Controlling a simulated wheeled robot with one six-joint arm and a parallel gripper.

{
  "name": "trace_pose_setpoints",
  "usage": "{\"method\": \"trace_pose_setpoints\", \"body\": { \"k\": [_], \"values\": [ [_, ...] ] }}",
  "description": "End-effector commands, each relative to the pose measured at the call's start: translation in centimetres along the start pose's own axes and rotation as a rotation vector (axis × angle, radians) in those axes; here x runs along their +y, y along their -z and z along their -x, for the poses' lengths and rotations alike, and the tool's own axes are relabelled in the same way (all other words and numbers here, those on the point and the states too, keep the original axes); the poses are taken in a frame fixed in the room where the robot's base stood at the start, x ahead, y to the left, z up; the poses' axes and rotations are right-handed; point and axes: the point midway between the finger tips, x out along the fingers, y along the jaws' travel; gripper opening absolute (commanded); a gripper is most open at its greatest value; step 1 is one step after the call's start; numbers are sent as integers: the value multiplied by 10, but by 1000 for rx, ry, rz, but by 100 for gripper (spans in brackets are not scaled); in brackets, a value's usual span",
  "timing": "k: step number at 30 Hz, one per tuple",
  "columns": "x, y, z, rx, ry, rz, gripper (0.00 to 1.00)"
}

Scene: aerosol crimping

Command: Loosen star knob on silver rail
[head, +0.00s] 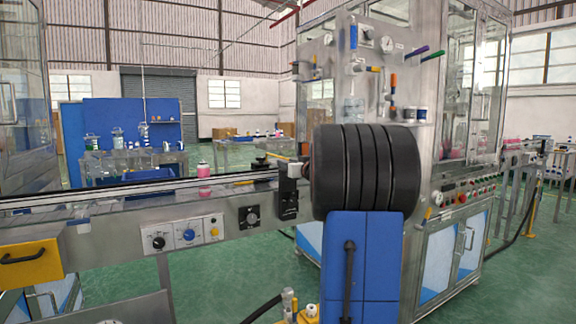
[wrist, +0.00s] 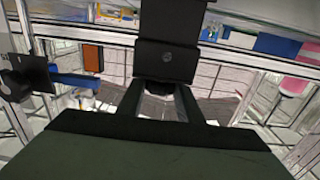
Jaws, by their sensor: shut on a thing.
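In the wrist view, the two dark fingers of my gripper (wrist: 160,88) run up to the lower edge of a black block (wrist: 166,40) with a small round screw-like spot. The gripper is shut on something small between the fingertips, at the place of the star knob. The knob's shape is mostly hidden there. In the head view, the silver rail (head: 130,189) runs along the conveyor to a black bracket (head: 290,192) with a pale top. My dark ribbed arm covers the place right of this bracket, and my gripper cannot be made out there.
A pink bottle (head: 204,180) stands at the conveyor. Knobs sit on the conveyor's front panel (head: 185,234), with a yellow box (head: 30,263) at left. The crimping machine (head: 455,205) stands behind and right of my arm. Green floor (head: 235,295) is open below.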

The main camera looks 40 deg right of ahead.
Motion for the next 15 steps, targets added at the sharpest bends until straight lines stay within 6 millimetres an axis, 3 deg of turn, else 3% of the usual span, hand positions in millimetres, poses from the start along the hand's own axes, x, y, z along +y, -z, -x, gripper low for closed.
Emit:
{"method": "trace_pose_setpoints", "body": {
  "k": [15],
  "values": [
    [3, -2, -1, -2, 424, -1, 10]
  ]
}}
